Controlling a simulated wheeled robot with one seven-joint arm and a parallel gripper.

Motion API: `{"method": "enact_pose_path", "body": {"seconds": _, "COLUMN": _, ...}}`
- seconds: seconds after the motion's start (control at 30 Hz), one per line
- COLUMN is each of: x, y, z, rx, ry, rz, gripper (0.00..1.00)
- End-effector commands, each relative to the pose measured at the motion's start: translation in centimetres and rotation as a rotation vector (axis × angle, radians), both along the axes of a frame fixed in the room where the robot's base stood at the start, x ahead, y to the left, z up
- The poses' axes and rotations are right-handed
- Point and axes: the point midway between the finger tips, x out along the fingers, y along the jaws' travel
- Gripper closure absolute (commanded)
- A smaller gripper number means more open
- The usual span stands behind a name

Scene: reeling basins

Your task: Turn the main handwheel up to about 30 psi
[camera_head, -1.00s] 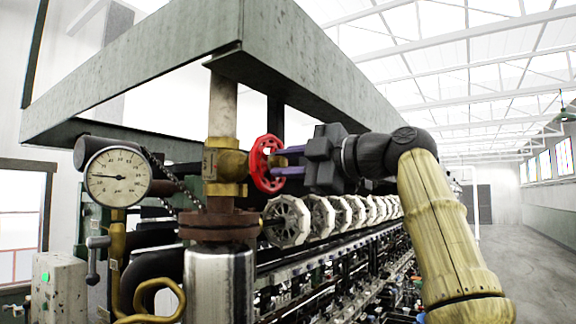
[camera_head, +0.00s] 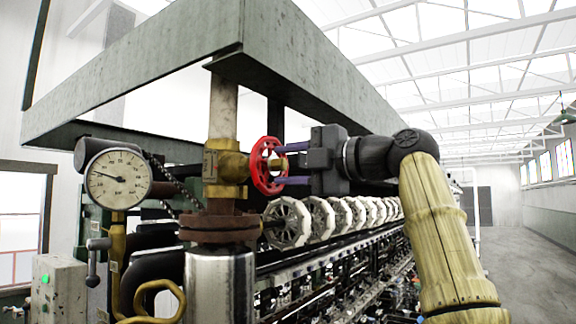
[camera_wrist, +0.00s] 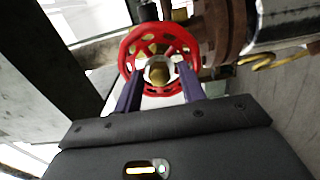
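The main handwheel (camera_head: 268,181) is a red spoked wheel on a brass valve body (camera_head: 226,167) in the head view. It also shows in the wrist view (camera_wrist: 131,50), nearly face-on. My gripper (camera_head: 283,165) is at the wheel's right side in the head view. Its two purple fingers are spread apart, reaching in at the wheel on opposite sides of its hub in the wrist view (camera_wrist: 160,68). Whether the tips press on spokes is unclear. The round pressure gauge (camera_head: 118,179) is left of the valve. Its needle points left and slightly up; the small numbers are hard to read.
A row of pale smaller wheels (camera_head: 289,223) runs back behind the valve. A heavy grey-green beam (camera_head: 140,70) passes above. A grey control box (camera_head: 55,290) with a green button stands at lower left. The floor at right (camera_head: 530,260) is clear.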

Motion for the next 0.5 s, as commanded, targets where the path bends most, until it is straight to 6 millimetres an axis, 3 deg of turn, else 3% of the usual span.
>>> {"method": "enact_pose_path", "body": {"seconds": 0.5, "x": -3.8, "y": -4.9, "z": 0.0, "rx": 0.002, "ry": -0.003, "rz": -0.003, "gripper": 0.6}}
